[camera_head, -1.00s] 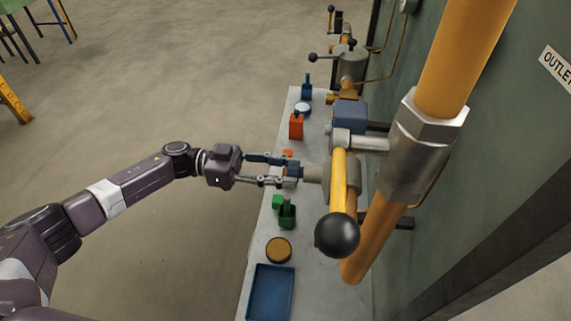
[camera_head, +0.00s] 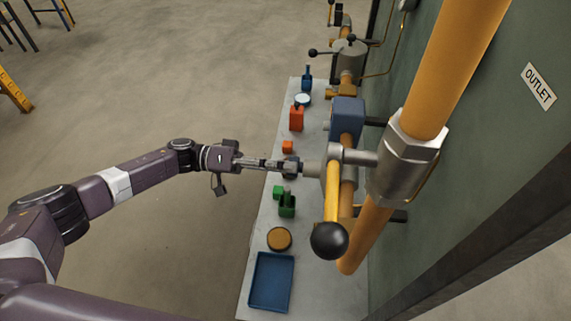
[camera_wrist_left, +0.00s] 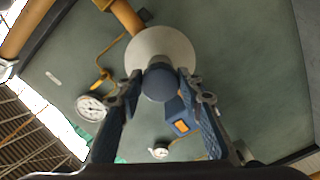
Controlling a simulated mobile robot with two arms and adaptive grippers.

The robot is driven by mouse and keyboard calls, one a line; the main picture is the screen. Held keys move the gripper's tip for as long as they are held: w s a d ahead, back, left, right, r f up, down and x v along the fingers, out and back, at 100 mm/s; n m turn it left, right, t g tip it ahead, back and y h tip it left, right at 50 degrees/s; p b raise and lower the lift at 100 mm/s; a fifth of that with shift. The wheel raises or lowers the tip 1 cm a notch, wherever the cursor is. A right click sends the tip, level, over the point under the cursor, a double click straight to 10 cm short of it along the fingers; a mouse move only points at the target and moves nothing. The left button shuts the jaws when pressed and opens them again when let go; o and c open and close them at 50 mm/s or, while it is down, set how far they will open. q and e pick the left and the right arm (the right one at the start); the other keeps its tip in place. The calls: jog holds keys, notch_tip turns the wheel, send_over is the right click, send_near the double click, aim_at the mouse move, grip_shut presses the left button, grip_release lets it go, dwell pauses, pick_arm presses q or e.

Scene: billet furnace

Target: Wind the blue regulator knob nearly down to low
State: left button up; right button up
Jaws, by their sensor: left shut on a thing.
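The blue regulator knob (camera_wrist_left: 160,83) sits at the centre of the left wrist view, in front of a pale round regulator body (camera_wrist_left: 165,48). My left gripper (camera_wrist_left: 160,88) is shut on the knob, one finger on each side of it. In the head view my left gripper (camera_head: 284,166) reaches in from the left, its fingers nearly in line with each other. There the knob is mostly hidden by the fingers, against the grey regulator body (camera_head: 313,169). My right gripper is not in view.
A lever with a black ball (camera_head: 329,240) hangs close right of the gripper, by the orange pipe (camera_head: 455,70). Open floor lies left.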

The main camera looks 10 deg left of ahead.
pick_arm(q)
jog(key=shift+s+f+n, duration=0.1)
jog(key=shift+n, duration=0.9)
jog(key=o, duration=1.1)
jog(key=shift+a, duration=0.1)
jog(key=a, duration=1.2)
